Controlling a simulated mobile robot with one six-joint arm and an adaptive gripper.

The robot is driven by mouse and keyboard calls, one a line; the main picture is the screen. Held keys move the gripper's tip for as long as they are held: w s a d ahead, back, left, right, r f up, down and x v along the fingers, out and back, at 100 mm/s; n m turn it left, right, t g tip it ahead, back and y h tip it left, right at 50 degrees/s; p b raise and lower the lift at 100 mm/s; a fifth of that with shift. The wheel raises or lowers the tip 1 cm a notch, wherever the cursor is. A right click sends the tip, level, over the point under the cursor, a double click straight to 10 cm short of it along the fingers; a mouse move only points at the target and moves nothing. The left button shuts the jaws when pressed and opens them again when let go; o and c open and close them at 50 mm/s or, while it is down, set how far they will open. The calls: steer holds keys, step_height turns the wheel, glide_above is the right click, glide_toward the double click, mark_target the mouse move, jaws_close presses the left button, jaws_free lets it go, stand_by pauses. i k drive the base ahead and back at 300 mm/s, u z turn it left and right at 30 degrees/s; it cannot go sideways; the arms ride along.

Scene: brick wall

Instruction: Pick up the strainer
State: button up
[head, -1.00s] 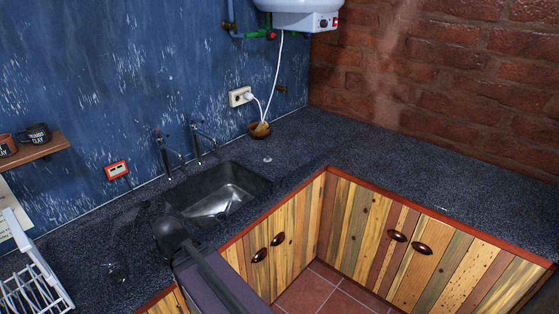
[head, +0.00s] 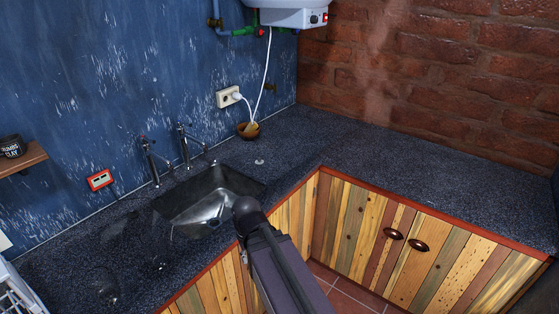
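I cannot pick out a strainer for sure. A small pale round thing (head: 259,162) lies on the dark counter to the right of the sink; it is too small to identify. The metal sink (head: 222,186) has a faint detail at its bottom, which I cannot make out. A dark part of my arm reaches up from the bottom edge, its rounded end in front of the sink's near right corner. My gripper does not show.
Two taps (head: 147,160) stand behind the sink. A brown bowl (head: 248,131) sits by the wall below a socket (head: 228,97). A white rack (head: 15,290) is at the lower left. The right stretch of counter (head: 420,185) is clear. Wooden cabinets (head: 375,240) stand below.

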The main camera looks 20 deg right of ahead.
mark_target(260, 162)
steer(key=z, duration=1.05)
steer(key=k, duration=0.75)
steer(key=u, duration=0.65)
steer(key=i, duration=1)
steer(key=z, duration=0.15)
